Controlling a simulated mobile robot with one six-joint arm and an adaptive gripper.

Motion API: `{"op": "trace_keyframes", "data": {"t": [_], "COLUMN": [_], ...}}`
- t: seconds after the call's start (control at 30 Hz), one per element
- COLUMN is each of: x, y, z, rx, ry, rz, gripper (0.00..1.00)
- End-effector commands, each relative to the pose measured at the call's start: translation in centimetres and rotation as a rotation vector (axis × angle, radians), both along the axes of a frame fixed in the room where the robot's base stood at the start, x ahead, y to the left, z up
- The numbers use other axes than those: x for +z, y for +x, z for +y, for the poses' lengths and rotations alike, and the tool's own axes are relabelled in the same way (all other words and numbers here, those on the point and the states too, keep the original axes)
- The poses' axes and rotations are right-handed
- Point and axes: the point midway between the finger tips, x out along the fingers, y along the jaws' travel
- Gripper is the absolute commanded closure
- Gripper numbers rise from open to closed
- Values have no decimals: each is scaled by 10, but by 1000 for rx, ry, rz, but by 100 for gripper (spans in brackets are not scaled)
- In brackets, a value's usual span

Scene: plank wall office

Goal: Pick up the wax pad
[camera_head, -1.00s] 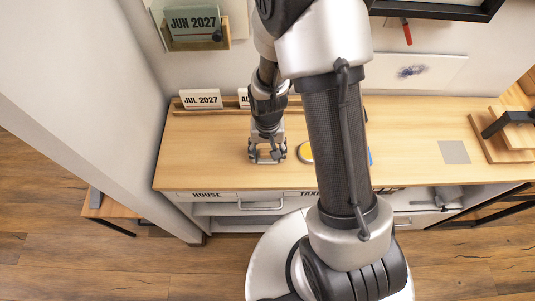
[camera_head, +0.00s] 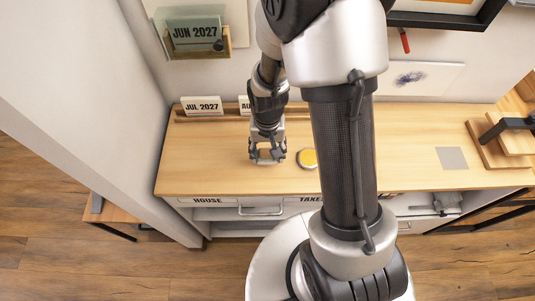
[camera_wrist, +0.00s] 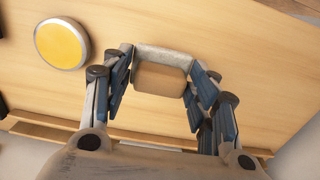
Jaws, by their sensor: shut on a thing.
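The wax pad, a small tan block with a pale grey edge (camera_wrist: 160,77), sits between the two fingers of my gripper (camera_wrist: 163,66) in the wrist view. The fingers press on its left and right sides. In the head view my gripper (camera_head: 267,157) points down over the left part of the desk, and the pad shows only as a small light shape between the fingertips. I cannot tell how far the pad is above the desk top.
A round tin with a yellow face (camera_head: 309,158) lies on the desk (camera_head: 410,135) just right of my gripper; it also shows in the wrist view (camera_wrist: 62,44). Date cards (camera_head: 203,105) stand along the back. A grey square (camera_head: 452,158) and wooden boards (camera_head: 490,150) are at right.

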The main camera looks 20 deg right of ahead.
Motion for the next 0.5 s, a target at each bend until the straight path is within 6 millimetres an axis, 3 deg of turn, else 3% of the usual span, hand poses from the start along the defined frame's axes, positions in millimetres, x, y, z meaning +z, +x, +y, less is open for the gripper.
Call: {"op": "trace_keyframes", "data": {"t": [0.03, 0.3, 0.5], "x": [19, 99, 139], "y": [2, 2, 1], "z": [0, 0, 0], "rx": [0, 0, 0], "ry": [0, 0, 0], "rz": [-6, -6, -4], "gripper": [70, 70, 70]}}
